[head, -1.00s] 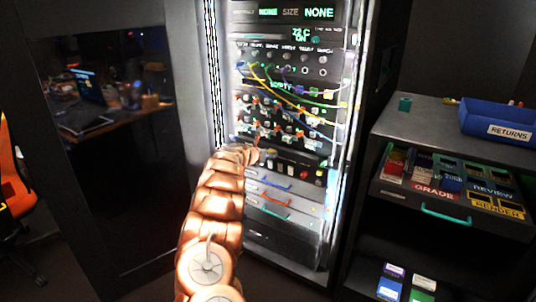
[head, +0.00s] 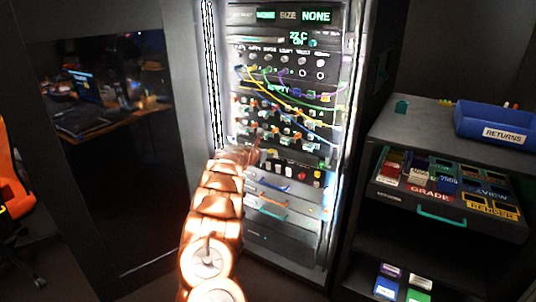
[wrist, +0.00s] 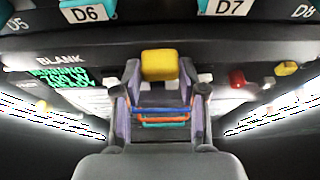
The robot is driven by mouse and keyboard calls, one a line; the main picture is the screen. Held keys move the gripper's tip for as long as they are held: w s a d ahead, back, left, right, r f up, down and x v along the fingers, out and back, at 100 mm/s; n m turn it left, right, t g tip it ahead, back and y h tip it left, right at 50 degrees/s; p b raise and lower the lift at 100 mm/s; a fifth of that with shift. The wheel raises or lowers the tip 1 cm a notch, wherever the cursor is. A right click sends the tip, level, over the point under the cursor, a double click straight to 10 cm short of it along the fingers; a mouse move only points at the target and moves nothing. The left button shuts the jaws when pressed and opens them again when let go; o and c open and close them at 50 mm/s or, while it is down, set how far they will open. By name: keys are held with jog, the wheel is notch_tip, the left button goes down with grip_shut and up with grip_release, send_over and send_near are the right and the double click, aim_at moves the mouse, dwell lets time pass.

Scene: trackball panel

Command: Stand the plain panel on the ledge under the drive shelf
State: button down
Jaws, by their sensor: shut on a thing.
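My gripper (wrist: 160,92) shows in the wrist view, its two fingers closed on a yellow block (wrist: 160,65). The block sits against a dark face marked BLANK (wrist: 60,60), which appears to be the plain panel; its outline is hard to make out. Drive shelf labels D6 (wrist: 84,13) and D7 (wrist: 231,7) are just above it. The drive shelf (head: 270,125) shows in the head view as rows of small drives. My arm reaches the rack at its lower left there and hides the gripper and the panel. The ledge cannot be made out clearly.
Coloured buttons (wrist: 237,77) sit right of my gripper. Cables hang across the rack's upper part. A side cabinet (head: 430,130) with a blue RETURNS bin (head: 500,125) stands at right.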

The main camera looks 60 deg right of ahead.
jog(key=shift+d+p, duration=1.4)
jog(key=shift+p, duration=0.25)
jog(key=c, duration=0.6)
grip_release()
jog(key=shift+v, duration=3.1)
send_near(270, 151)
jog(key=shift+s+a+r, duration=0.1)
jog(key=shift+a+r, duration=0.15)
jog(key=shift+a, duration=0.05)
